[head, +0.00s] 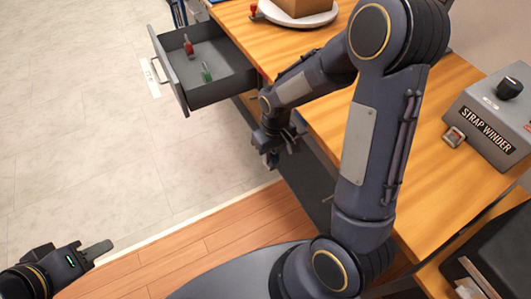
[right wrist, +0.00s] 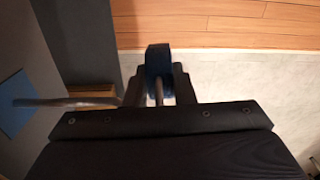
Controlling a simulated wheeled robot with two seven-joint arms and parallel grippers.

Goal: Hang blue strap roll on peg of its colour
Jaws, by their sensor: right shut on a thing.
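The blue strap roll (right wrist: 158,60) shows in the right wrist view, between the fingers of my right gripper (right wrist: 158,88). That gripper is shut on it. In the head view my right gripper (head: 275,152) hangs beside the bench's left side, with a small bit of blue at its fingers. A blue square patch (right wrist: 14,104) is on a grey panel at the left of the right wrist view. A metal rod, probably a peg (right wrist: 65,102), runs from it towards my left-hand finger, apart from the roll. My left gripper (head: 97,250) is low at the left over the floor; its finger gap is unclear.
An open grey drawer (head: 215,80) holds a red and a green item and juts out left of the bench. The wooden bench top (head: 330,110) carries a STRAP WINDER box (head: 485,120) and a plate (head: 300,20) with a block. The pale floor at left is clear.

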